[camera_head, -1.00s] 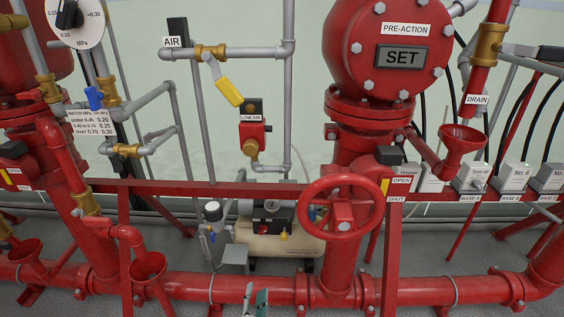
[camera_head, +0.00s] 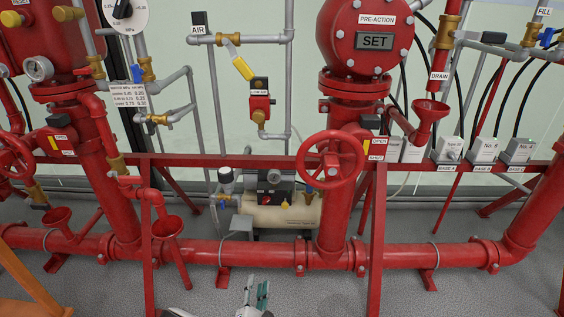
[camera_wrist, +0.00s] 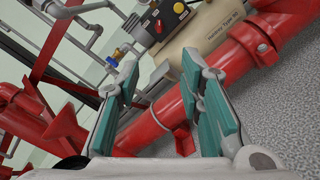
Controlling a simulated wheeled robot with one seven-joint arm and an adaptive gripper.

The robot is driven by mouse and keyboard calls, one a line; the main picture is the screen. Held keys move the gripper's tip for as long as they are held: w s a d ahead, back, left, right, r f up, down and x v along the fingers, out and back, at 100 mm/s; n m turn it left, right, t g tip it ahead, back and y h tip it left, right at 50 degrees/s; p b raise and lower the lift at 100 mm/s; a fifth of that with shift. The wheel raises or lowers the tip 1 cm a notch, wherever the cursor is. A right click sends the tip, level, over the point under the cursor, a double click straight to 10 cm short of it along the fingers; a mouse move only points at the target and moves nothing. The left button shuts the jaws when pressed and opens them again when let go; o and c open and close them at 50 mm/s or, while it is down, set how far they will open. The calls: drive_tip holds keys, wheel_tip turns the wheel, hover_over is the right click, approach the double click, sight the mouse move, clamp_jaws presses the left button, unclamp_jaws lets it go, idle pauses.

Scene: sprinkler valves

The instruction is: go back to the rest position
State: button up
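My gripper (camera_head: 262,294) shows at the bottom middle of the head view, low in front of the red floor pipe. In the wrist view my gripper (camera_wrist: 165,105) has its two teal-padded fingers spread wide apart with nothing between them. The gripper is apart from the red handwheel (camera_head: 331,156), which stands above it and to the right in the head view. Beyond the fingers in the wrist view are the red floor pipe (camera_wrist: 165,112) and the beige tank (camera_wrist: 205,35) of the compressor.
A red horizontal rail (camera_head: 230,160) and red posts stand in front of the pipework. The red floor pipe (camera_head: 280,254) runs across the full width. A yellow-handled air valve (camera_head: 243,68) is higher up. Grey floor (camera_head: 330,295) is clear in front.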

drive_tip(key=w+d+r+m+g+h, duration=0.25)
drive_tip(key=d+r+m+h, duration=0.3)
drive_tip(key=r, duration=0.55)
drive_tip(key=w+d+r+m+g+h, duration=0.25)
drive_tip(key=d+r+m+h, duration=0.3)
drive_tip(key=r, duration=0.55)
drive_tip(key=s+d+r+m+g+h, duration=0.1)
drive_tip(key=s+d+r+m+g, duration=0.4)
drive_tip(key=d+r, duration=0.35)
drive_tip(key=s+d+r+m+g, duration=0.3)
drive_tip(key=s+d+r+g, duration=0.3)
drive_tip(key=r, duration=0.3)
drive_tip(key=s+d+r+m+g+y, duration=0.2)
drive_tip(key=s+d+r+m+y, duration=0.15)
drive_tip(key=s, duration=0.45)
drive_tip(key=s+d+r+m+g+y, duration=0.25)
drive_tip(key=s+d+r, duration=0.2)
drive_tip(key=s, duration=0.45)
drive_tip(key=s+a+m+t+y, duration=0.1)
drive_tip(key=s+a+y, duration=0.25)
drive_tip(key=s, duration=0.45)
drive_tip(key=s+a+t+y, duration=0.2)
drive_tip(key=s+a+y, duration=0.15)
drive_tip(key=s, duration=0.35)
wheel_tip(320, 180, up, 34)
drive_tip(key=t+p, duration=0.3)
drive_tip(key=p, duration=2.8)
drive_tip(key=shift+d+f+p, duration=0.15)
drive_tip(key=shift+d+p, duration=0.15)
drive_tip(key=shift+d, duration=0.05)
